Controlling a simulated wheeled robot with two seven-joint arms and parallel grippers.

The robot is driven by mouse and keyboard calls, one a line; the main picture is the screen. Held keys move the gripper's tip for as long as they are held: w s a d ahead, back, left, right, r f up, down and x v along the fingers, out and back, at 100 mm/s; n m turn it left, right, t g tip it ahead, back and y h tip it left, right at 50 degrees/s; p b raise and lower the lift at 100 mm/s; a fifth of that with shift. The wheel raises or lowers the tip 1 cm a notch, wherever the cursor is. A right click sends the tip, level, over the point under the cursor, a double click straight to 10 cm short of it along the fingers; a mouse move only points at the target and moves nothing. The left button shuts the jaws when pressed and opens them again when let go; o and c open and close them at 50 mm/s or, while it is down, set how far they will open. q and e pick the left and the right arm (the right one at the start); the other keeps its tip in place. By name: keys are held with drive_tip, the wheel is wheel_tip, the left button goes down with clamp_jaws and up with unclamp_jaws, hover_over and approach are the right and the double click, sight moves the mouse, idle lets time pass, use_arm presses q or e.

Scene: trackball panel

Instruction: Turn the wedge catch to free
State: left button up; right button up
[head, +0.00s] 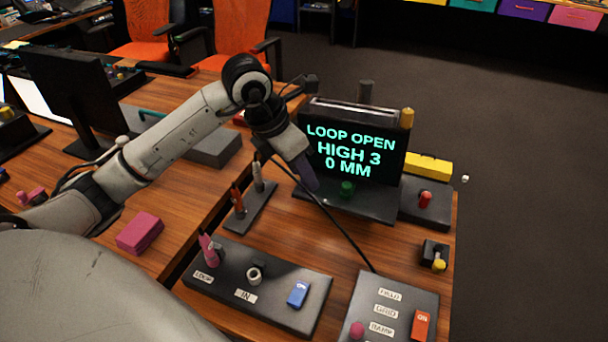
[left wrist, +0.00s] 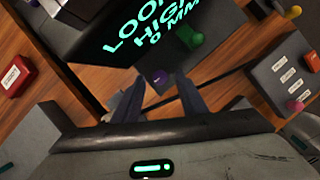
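My left gripper (head: 303,178) reaches down in front of the display unit's base. In the left wrist view its two fingers (left wrist: 160,98) are spread, with nothing between their tips. A small purple knob (left wrist: 160,78) shows just beyond the fingertips on the dark base; in the head view my gripper seems to hide it. A green knob (head: 347,187) sits beside it on the same base. Which part is the wedge catch I cannot tell for sure. The display (head: 350,150) reads LOOP OPEN, HIGH 3, 0 MM. My right gripper is not in view.
A front panel (head: 235,285) carries a pink part, a ring-topped knob and a blue switch. Another panel (head: 385,335) has a red switch (head: 421,325) and a pink ball. A black cable crosses the table. Red and yellow knobs stand at the right.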

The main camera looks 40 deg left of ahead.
use_arm(q)
drive_tip(key=shift+x, duration=0.9)
clamp_jaws()
drive_tip(key=shift+r, duration=0.1)
